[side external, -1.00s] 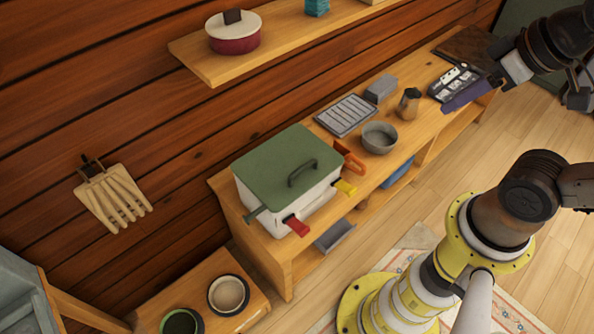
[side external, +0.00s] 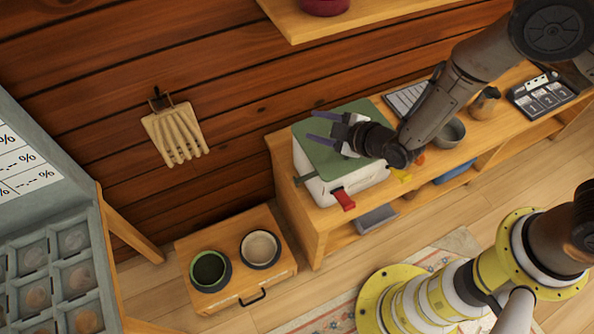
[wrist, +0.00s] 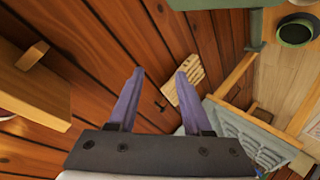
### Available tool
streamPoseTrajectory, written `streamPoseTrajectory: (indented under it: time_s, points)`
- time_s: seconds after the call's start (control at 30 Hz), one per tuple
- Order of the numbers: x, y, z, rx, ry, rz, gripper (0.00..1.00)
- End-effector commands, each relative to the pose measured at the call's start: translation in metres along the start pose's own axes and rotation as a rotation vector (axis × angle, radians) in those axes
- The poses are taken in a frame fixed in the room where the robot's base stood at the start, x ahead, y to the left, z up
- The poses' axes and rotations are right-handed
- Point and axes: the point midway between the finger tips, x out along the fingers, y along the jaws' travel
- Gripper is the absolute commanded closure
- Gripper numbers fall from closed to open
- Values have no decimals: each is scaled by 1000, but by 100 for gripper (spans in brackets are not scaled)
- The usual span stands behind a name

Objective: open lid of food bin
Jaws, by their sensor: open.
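The food bin (side external: 325,191) is a white box with a flat green lid (side external: 320,162), standing at the left end of the wooden shelf unit. The lid lies flat on the bin. Its handle is hidden behind my gripper and wrist in the side view. My gripper (side external: 313,127) appears over the lid in that view, with its purple fingers apart and pointing left toward the wall. Its height above the lid is hard to tell. In the wrist view the fingers (wrist: 160,75) are spread with nothing between them.
Red and yellow tabs stick out at the bin's front. A grey bowl (side external: 447,132) stands to its right. A low stand with two bowls (side external: 260,249) is at lower left. A wooden rack (side external: 174,134) hangs on the plank wall, and a shelf (side external: 340,18) is above.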

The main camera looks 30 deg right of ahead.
Motion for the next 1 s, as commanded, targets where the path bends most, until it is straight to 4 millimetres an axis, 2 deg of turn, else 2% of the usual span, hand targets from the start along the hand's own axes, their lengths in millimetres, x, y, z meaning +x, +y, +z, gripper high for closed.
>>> streamPoseTrajectory:
  time_s: [0.03, 0.2, 0.3, 0.4, 0.53, 0.67, 0.87, 1.0]
  points:
    - [8, -29, 13, -78, 15, 12, 50]
    - [9, -94, 48, -346, 97, 113, 50]
    - [-3, -122, 68, -491, 144, 172, 50]
    - [-16, -141, 84, -604, 183, 220, 50]
    - [-29, -151, 94, -687, 216, 263, 50]
    - [-30, -153, 95, -710, 226, 279, 50]
    - [-6, -147, 88, -706, 224, 282, 50]
    - [20, -142, 79, -705, 224, 282, 50]
